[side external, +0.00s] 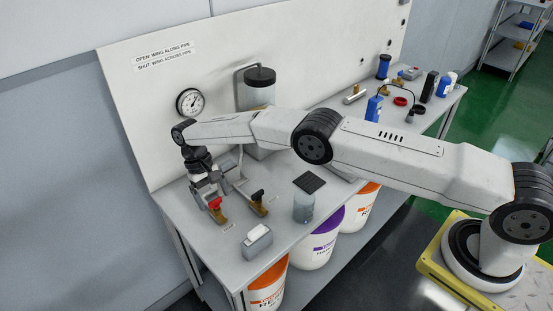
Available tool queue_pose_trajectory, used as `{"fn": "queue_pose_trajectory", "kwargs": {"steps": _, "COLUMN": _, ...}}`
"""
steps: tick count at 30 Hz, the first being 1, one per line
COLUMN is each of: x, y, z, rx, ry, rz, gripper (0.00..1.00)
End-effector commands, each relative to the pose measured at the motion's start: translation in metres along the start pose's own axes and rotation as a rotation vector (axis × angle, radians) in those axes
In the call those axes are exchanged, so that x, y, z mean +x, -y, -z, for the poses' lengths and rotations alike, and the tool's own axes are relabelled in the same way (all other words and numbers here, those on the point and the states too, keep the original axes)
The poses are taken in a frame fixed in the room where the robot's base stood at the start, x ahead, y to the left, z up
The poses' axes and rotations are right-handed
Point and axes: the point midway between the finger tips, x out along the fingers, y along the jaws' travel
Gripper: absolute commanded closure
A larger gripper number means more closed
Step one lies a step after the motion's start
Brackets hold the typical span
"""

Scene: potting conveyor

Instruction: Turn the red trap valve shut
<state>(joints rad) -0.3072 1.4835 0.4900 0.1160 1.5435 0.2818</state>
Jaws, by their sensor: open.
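The red trap valve (215,203) is a small red wing on a brass body near the left end of the grey bench. My gripper (207,192) points down just behind it with its jaws open. The fingers are very close to the red wing, but I cannot tell whether they touch it. The gripper partly hides the pipe behind the valve, and the wing's angle to the pipe is too small to read. A second valve with a black wing (258,196) stands to the right. A sign (162,56) reads open along pipe, shut across pipe.
A gauge (190,102) is on the back panel. A black-lidded canister (260,85) stands behind my arm. Bottles and tools crowd the far right.

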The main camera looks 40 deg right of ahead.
Motion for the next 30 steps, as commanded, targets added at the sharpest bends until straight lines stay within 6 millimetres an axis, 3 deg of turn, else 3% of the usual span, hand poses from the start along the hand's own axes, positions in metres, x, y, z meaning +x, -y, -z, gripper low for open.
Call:
{"fn": "queue_pose_trajectory", "kwargs": {"steps": 11, "x": -0.022, "y": -0.001, "z": 0.0, "rx": 0.001, "ry": -0.001, "rz": 0.0, "gripper": 0.04}}
{"fn": "queue_pose_trajectory", "kwargs": {"steps": 30, "x": -0.081, "y": 0.0, "z": -0.024, "rx": 0.0, "ry": -0.001, "rz": 0.0, "gripper": 0.04}}
